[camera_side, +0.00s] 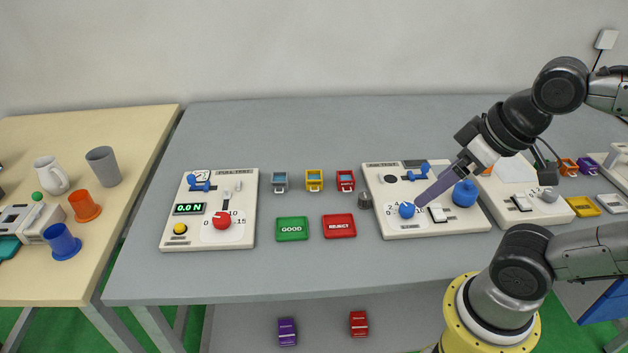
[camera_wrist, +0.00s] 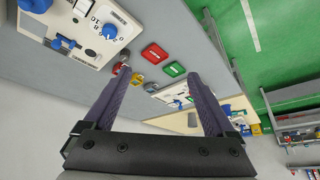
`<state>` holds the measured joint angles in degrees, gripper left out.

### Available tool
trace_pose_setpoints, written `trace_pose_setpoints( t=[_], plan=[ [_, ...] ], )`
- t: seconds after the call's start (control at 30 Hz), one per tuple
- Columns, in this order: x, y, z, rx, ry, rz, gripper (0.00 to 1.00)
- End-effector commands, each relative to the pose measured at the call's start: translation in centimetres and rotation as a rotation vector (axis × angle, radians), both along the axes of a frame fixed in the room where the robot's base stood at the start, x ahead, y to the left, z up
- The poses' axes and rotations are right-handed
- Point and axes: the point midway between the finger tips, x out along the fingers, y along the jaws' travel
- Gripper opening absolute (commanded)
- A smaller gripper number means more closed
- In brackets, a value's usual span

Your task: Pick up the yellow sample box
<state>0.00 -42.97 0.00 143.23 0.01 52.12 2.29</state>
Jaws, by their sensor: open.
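The yellow sample box (camera_side: 314,180) stands on the grey table between a grey box (camera_side: 280,182) and a red box (camera_side: 345,180). In the wrist view the yellow box (camera_wrist: 137,79) shows just past the left fingertip, on the inner side. My gripper (camera_side: 420,203) has purple fingers and is at the right-hand test panel, well to the right of the yellow box. In the wrist view my gripper (camera_wrist: 160,75) is open, with nothing held between its fingers. The side view does not clearly show how high the fingertips are above the panel.
Green GOOD (camera_side: 292,229) and red REJECT (camera_side: 339,226) trays lie in front of the boxes. Test panels flank them on the left (camera_side: 246,237) and right (camera_side: 460,224). A dark grey weight (camera_side: 364,201) stands beside the right panel. Table behind the boxes is clear.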

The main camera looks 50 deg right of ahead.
Motion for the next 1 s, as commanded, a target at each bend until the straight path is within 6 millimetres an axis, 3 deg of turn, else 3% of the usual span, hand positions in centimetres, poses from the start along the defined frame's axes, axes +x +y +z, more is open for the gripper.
trace_pose_setpoints(
  t=[0.13,0.27,0.4,0.53,0.77,0.87,1.0],
  plan=[
    [1.4,0.0,3.3,0.057,-0.027,-0.105,0.9],
    [4.6,-0.2,6.5,0.106,-0.01,-0.209,0.9],
    [9.3,-0.8,9.1,0.149,0.033,-0.325,0.9],
    [14.3,-1.6,10.1,0.18,0.084,-0.431,0.9],
    [23.3,-3.6,8.6,0.212,0.183,-0.592,0.9],
    [26.9,-4.8,6.6,0.217,0.23,-0.651,0.9],
    [31.3,-6.6,2.6,0.215,0.301,-0.715,0.9]
  ],
)
